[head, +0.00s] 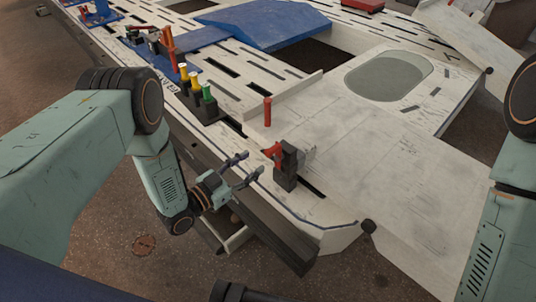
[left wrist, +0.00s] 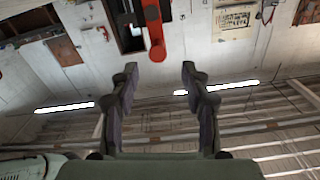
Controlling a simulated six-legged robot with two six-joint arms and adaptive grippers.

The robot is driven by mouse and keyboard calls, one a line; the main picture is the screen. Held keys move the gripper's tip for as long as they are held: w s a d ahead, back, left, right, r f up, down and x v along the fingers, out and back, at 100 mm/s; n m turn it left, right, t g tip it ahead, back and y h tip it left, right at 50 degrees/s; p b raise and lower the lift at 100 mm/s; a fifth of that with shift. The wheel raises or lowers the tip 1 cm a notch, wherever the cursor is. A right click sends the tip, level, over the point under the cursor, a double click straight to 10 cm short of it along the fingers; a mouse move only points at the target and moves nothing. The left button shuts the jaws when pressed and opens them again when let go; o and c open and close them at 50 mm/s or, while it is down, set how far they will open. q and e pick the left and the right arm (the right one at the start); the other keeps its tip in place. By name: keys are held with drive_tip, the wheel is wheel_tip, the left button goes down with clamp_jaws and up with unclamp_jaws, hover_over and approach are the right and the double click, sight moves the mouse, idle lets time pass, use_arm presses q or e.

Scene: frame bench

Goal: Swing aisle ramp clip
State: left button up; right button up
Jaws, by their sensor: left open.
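The clip is a red lever (head: 272,150) on an upright black block (head: 287,168) at the bench's near edge, beside the pale ramp plate (head: 420,190). My left gripper (head: 254,162) is open and empty, just left of the clip, with its fingers pointing toward it. In the left wrist view the red lever (left wrist: 154,32) hangs in from the top, its rounded end just beyond the gap between the open fingertips (left wrist: 158,72). The lever appears apart from both fingers. My right arm shows at the right edge, but its gripper is out of view.
A red post (head: 267,111) rises behind the clip. A blue ramp-shaped piece (head: 265,22) lies at the back. Open floor (head: 110,240) shows in front.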

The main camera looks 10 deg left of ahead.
sight(267, 154)
use_arm(q)
drive_tip(key=b+x, duration=0.2)
drive_tip(key=x, duration=0.4)
drive_tip(key=shift+w+d, duration=0.25)
drive_tip(key=shift+d, duration=0.1)
drive_tip(key=shift+w+d, duration=0.2)
clamp_jaws()
